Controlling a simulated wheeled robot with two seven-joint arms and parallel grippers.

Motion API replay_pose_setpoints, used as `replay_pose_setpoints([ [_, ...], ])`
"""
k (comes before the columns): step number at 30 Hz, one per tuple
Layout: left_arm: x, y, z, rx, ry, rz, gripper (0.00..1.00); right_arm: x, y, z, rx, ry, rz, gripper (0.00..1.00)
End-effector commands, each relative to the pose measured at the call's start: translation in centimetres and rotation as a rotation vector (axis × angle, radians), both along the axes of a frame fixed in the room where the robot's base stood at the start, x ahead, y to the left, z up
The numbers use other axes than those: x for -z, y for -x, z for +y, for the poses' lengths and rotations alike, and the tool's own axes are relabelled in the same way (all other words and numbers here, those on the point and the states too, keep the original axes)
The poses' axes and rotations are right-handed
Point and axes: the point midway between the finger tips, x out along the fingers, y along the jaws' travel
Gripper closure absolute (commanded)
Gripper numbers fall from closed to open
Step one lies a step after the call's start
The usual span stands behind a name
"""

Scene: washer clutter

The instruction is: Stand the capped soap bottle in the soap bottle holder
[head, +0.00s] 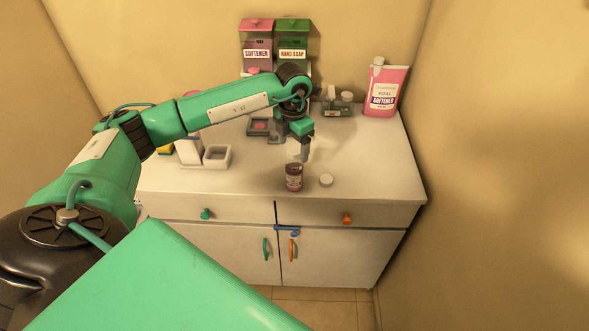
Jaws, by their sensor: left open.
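My left gripper (304,150) points down over the middle of the counter, open, with its fingertips just above and behind a small dark red bottle (293,179). The bottle stands upright near the front edge, apart from any holder. It has a pale label. Its top is too small to tell whether it is capped. A round white disc like a cap (326,181) lies just right of it. A pale square open-topped holder (217,156) stands to the left and looks empty; I cannot tell whether it is the soap bottle holder. My right gripper is not in view.
A softener dispenser (257,50) and a hand soap dispenser (292,48) are at the back wall. A pink softener pouch (384,92) stands at back right. A white container (188,152) stands left. The counter's right front is clear.

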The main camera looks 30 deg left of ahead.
Motion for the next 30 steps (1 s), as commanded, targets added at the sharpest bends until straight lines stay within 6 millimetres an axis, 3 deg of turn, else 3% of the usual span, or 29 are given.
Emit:
replay_pose_setpoints([
  [6, 1.2, 0.0, -0.2, 0.001, 0.001, 0.003, 0.25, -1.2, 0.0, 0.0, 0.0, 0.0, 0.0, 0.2],
  [16, 5.2, -0.2, -0.3, 0.0, 0.002, 0.002, 0.25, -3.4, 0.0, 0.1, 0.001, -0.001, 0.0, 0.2],
  [24, 5.7, -0.2, -0.3, 0.001, 0.001, 0.0, 0.25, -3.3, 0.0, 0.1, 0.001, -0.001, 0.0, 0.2],
  [30, 5.6, -0.2, -0.3, 0.0, 0.001, 0.0, 0.64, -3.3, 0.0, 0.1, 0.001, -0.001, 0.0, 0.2],
])
